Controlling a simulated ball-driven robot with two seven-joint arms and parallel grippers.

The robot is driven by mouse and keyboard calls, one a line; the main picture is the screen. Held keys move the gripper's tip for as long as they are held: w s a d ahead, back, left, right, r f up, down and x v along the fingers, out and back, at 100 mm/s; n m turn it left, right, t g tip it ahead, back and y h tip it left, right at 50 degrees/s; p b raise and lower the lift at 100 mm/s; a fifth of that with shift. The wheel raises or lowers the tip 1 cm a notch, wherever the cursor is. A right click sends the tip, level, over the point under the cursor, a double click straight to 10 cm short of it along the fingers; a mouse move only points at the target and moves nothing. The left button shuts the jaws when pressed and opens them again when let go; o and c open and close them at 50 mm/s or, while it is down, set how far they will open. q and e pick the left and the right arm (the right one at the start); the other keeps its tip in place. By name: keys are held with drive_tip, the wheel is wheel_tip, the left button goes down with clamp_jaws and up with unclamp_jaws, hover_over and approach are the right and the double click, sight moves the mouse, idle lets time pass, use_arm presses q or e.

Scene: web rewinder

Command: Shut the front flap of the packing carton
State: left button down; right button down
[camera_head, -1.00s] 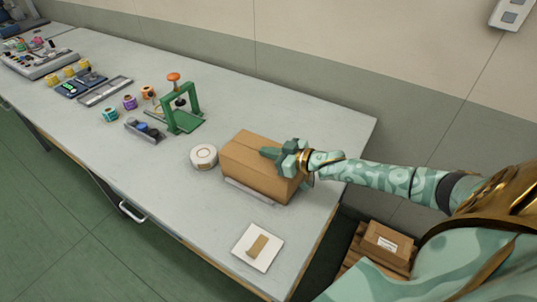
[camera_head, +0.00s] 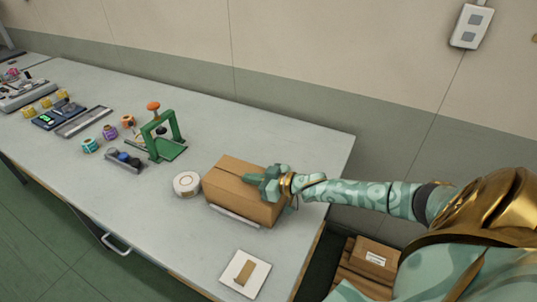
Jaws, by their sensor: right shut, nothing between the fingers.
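The packing carton (camera_head: 228,195) is a brown cardboard box standing near the right end of the grey table. Its top looks covered by flaps lying about flat, with a seam running along it. My right gripper (camera_head: 249,180) is shut and empty, its fingers at the top of the carton over the right part. The gripper hides the right part of the top, and I cannot tell whether it touches the cardboard. I cannot make out the front flap's exact angle. My left gripper is not in view.
A white tape roll (camera_head: 187,184) sits left of the carton. A green stand (camera_head: 167,150) is behind it to the left. A white pad with a brown piece (camera_head: 259,279) lies in front. Another carton (camera_head: 374,259) is below the table's right edge.

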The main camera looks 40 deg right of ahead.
wheel_tip(320, 180, up, 5)
drive_tip(key=p, duration=0.3)
drive_tip(key=shift+w, duration=0.1)
drive_tip(key=v, duration=0.2)
drive_tip(key=p+v, duration=0.1)
drive_tip(key=v, duration=0.2)
drive_tip(key=f+v, duration=0.1)
drive_tip(key=v, duration=0.2)
drive_tip(key=shift+s+d+f, duration=0.1)
drive_tip(key=shift+s, duration=0.1)
drive_tip(key=shift+p+v, duration=0.3)
drive_tip(key=shift+v, duration=0.5)
drive_tip(key=shift+s+f, duration=0.1)
